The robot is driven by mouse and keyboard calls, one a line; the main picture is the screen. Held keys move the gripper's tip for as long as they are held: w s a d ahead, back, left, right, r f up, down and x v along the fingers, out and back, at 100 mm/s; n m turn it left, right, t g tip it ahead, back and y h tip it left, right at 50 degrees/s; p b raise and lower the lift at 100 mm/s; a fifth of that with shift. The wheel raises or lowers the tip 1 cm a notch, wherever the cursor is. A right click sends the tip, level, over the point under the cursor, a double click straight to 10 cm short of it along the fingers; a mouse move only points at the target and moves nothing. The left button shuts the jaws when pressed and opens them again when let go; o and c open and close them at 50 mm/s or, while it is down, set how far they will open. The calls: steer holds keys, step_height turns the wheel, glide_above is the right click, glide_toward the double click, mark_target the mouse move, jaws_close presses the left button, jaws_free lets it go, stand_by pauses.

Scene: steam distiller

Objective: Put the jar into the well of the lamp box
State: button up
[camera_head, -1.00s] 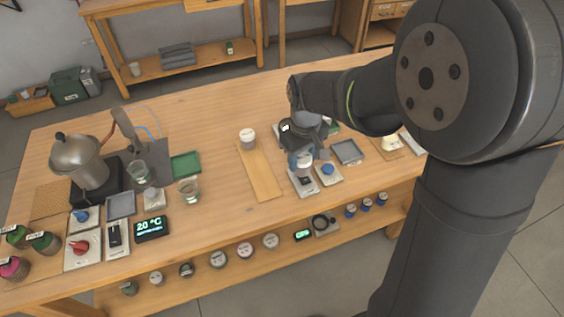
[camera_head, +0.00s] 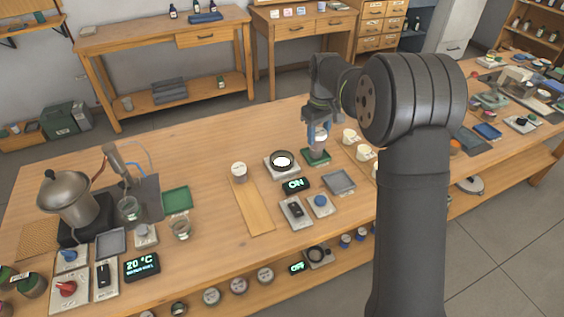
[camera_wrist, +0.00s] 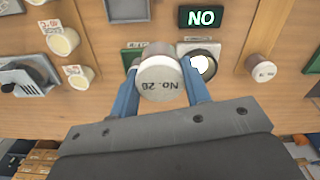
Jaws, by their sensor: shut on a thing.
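My gripper (camera_head: 319,138) is shut on a jar (camera_head: 320,146) with a whitish lid. In the wrist view the jar (camera_wrist: 163,80), marked "No. 20", sits between the blue fingers of my gripper (camera_wrist: 160,88). The jar is over or on a green tray (camera_head: 316,158); I cannot tell whether it touches. The lamp box (camera_head: 271,169), grey with a black ring around a glowing white well, stands just left of the tray. In the wrist view the lamp box (camera_wrist: 213,50) is right of the jar, its well partly hidden by a finger.
A lit "ON" display (camera_head: 296,185) stands in front of the lamp box. A switch box (camera_head: 296,213), a blue-knob box (camera_head: 320,205) and a grey tray (camera_head: 338,182) are nearer. Another jar (camera_head: 239,170) stands left by a wooden board (camera_head: 254,207). Cream cups (camera_head: 350,136) stand right.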

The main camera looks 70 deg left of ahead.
steer(key=s+a+f, duration=0.4)
steer(key=s+a, duration=0.1)
steer(key=s+a+f, duration=0.2)
steer(key=s+f, duration=0.1)
steer(key=shift+s+a, duration=0.15)
steer(key=shift+a, duration=0.25)
steer(key=shift+f, duration=1.95)
steer(key=shift+f, duration=0.2)
steer(key=o, duration=1)
steer(key=shift+c, duration=0.2)
steer(key=shift+o, duration=0.3)
step_height(320, 180, up, 12)
steer(key=shift+r, duration=0.2)
steer(key=shift+f, duration=0.15)
step_height(320, 180, down, 12)
steer(key=shift+r, duration=1.9)
